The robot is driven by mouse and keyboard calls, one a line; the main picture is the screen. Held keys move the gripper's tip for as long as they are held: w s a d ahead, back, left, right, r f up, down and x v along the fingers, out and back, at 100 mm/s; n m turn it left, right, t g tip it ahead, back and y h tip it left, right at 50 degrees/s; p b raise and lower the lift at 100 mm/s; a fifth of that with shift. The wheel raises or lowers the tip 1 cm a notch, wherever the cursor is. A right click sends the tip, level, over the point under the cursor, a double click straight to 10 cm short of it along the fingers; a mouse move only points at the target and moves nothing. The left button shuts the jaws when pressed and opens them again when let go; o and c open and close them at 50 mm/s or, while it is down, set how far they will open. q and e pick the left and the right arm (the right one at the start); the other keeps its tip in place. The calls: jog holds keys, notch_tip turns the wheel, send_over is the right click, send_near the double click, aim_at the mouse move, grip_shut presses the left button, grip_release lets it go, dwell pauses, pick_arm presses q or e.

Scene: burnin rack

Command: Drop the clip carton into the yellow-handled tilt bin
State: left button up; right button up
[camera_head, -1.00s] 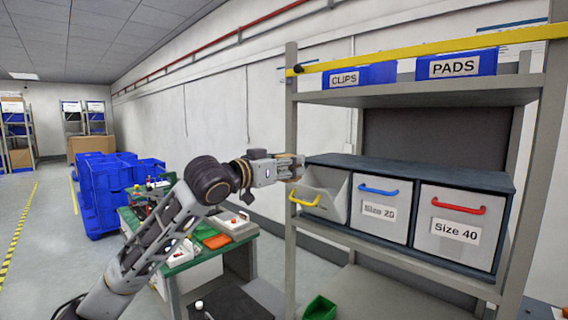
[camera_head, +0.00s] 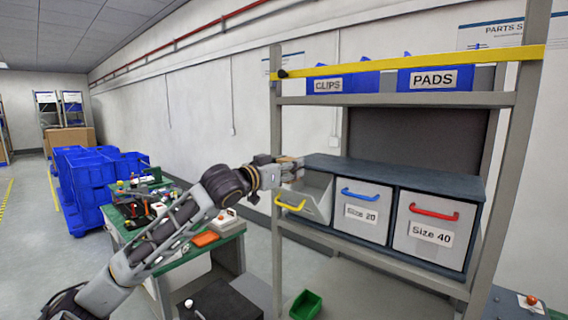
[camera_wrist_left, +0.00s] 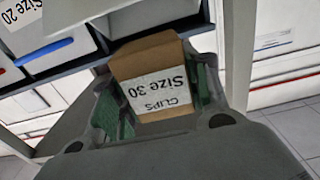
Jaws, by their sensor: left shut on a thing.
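My left gripper (camera_head: 288,166) is at the upper left side of the yellow-handled tilt bin (camera_head: 318,201). In the left wrist view, the gripper (camera_wrist_left: 155,100) is shut on the brown clip carton (camera_wrist_left: 150,62), between its green-padded fingers. The carton's white label reads "CLIPS Size 30" upside down. The tilt bin is grey, tipped open at the left of the dark bin cabinet, with its yellow handle (camera_head: 290,204) at the front. In the head view the carton is small and partly hidden by the gripper. My right gripper is out of view.
Closed bins with a blue handle (camera_head: 360,194) and a red handle (camera_head: 434,214) stand beside it. A rack post (camera_head: 276,120) rises close to my gripper. Blue CLIPS (camera_head: 342,82) and PADS (camera_head: 436,79) boxes sit on the shelf above. A cluttered green bench (camera_head: 222,228) stands left.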

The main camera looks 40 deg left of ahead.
pick_arm(q)
jog(key=shift+w+d+r+p, duration=0.1)
jog(key=shift+w+r+p, duration=0.05)
jog(key=shift+w+p, duration=0.4)
jog(key=shift+w+r+p, duration=0.1)
jog(key=shift+w+p, duration=0.3)
jog(key=shift+w, duration=0.15)
jog(key=shift+w+f+p, duration=0.15)
jog(key=shift+w+p, duration=0.25)
jog(key=shift+w, duration=0.15)
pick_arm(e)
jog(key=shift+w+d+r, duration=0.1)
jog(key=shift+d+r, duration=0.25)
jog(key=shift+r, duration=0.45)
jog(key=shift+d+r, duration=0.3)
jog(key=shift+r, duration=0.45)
pick_arm(q)
jog(key=shift+d, duration=0.1)
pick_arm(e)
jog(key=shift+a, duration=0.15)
pick_arm(q)
jog(key=o, duration=1.2)
jog(key=shift+c, duration=0.2)
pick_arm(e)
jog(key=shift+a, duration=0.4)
pick_arm(q)
jog(key=shift+f, duration=0.1)
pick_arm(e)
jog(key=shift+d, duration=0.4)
